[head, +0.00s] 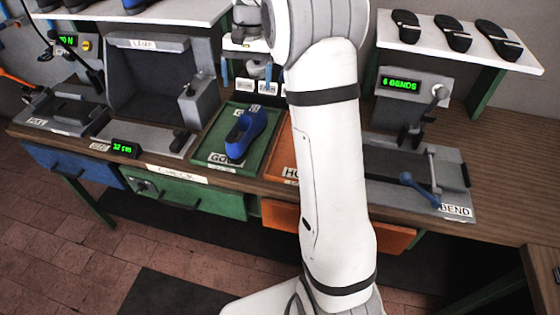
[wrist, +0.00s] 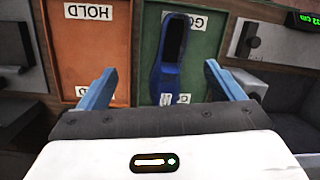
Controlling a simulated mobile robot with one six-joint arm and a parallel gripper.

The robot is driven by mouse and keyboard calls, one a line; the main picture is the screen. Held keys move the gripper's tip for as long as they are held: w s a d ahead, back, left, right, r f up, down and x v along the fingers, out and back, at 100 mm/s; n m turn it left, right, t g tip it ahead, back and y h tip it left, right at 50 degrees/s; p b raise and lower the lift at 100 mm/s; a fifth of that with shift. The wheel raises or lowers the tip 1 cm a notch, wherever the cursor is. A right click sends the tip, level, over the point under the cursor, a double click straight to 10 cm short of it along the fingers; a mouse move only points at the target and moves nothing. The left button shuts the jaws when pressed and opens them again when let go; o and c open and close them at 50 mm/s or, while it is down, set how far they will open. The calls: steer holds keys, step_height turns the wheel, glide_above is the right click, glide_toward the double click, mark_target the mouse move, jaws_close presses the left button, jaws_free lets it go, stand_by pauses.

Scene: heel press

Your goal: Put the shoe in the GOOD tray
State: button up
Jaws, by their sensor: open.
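The blue shoe (head: 245,135) lies in the green GOOD tray (head: 262,150) in the head view. In the wrist view the shoe (wrist: 172,60) also sits inside the green tray (wrist: 208,45), with its dark opening facing up. My gripper (wrist: 155,80) is open and empty; its two blue fingers are spread wide, apart from the shoe. In the head view my gripper (head: 248,72) is behind and above the tray, partly hidden by the arm.
The orange HOLD tray (wrist: 93,45) is beside the green tray. A bend tester (head: 415,180) stands at the right of the bench, and a grey lamp box (head: 150,80) at the left. Shelves with several shoes (head: 455,38) are above. My arm covers the bench's middle.

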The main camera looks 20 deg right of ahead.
steer(key=s+a+r+n+t, duration=0.1)
steer(key=s+r, duration=0.1)
steer(key=s, duration=0.6)
steer(key=s+a+r+n+t, duration=0.1)
steer(key=s+r+n+t, duration=0.1)
steer(key=s, duration=0.7)
steer(key=s+f+n+t+h, duration=0.1)
steer(key=s+f, duration=0.4)
steer(key=s, duration=0.8)
steer(key=shift+a+n+t, duration=0.3)
steer(key=shift+n+t, duration=0.1)
steer(key=shift+n, duration=0.1)
